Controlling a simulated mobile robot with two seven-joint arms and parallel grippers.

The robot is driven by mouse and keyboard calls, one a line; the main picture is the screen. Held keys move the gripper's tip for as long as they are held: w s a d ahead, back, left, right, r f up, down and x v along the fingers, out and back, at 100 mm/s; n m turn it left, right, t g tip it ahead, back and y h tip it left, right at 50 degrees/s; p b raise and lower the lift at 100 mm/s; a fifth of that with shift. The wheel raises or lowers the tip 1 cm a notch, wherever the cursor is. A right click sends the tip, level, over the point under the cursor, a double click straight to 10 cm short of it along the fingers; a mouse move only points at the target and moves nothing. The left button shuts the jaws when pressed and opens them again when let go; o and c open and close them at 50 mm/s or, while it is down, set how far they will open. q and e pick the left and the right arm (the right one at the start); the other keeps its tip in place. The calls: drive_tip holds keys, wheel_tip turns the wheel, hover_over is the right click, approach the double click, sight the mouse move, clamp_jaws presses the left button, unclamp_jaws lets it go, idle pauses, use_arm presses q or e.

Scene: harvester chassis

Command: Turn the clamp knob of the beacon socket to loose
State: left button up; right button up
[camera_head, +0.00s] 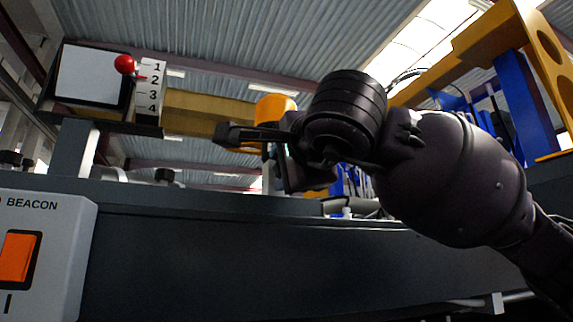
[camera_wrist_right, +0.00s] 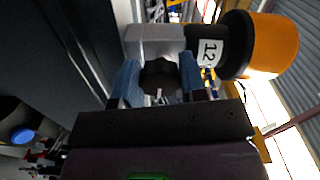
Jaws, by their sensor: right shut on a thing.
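The dark clamp knob (camera_wrist_right: 160,78) sits between the two blue fingertips of my right gripper (camera_wrist_right: 159,84) in the right wrist view. The gripper is shut on it. The grey block of the beacon socket (camera_wrist_right: 155,42) is just beyond the knob. A black collar with a label "12" (camera_wrist_right: 209,51) and the orange beacon (camera_wrist_right: 270,46) are to the right. In the head view, the orange beacon (camera_head: 276,105) rises behind my right gripper (camera_head: 256,143), and the knob is hidden. My left gripper is not in view.
A grey panel marked BEACON with an orange rocker switch (camera_head: 17,258) is at lower left in the head view. Above it are a red ball handle (camera_head: 124,64) and a scale numbered 1 to 4 (camera_head: 151,88). A dark chassis wall (camera_head: 220,260) runs below my right arm.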

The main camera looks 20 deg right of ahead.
drive_tip(key=shift+n, duration=0.5)
drive_tip(key=shift+f, duration=0.1)
drive_tip(key=o, duration=0.9)
drive_tip(key=shift+o, duration=0.2)
drive_tip(key=s+b, duration=0.1)
drive_tip(key=s, duration=1)
drive_tip(key=shift+d, duration=0.2)
drive_tip(key=shift+w, duration=0.1)
